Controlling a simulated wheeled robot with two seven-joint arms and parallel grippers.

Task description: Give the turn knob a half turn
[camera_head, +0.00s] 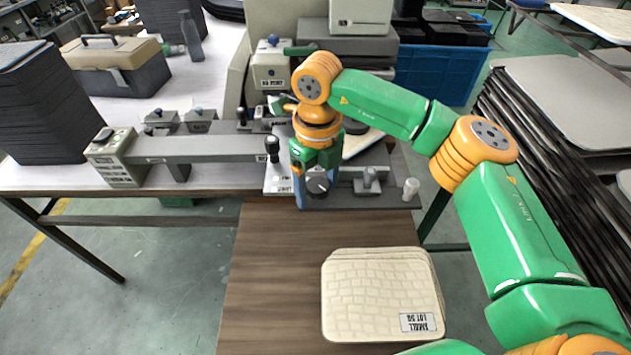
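The turn knob (318,186) looks like a dark grey round knob on the grey panel (345,201) at the table's edge. My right gripper (317,193) points down at it from above, with one blue finger on each side of the knob. The fingers stand wide apart and look open; whether either touches the knob is too small to tell. The gripper hides part of the knob and the panel behind it. The knob's pointer or marks cannot be made out. My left gripper is not in view.
A black-knobbed lever (272,149), a grey T-shaped handle (369,181) and a pale peg (411,188) stand close around the knob. A long grey beam (205,149) lies to the left. Cream pads (380,295) lie in front on the wooden surface (270,290), otherwise clear.

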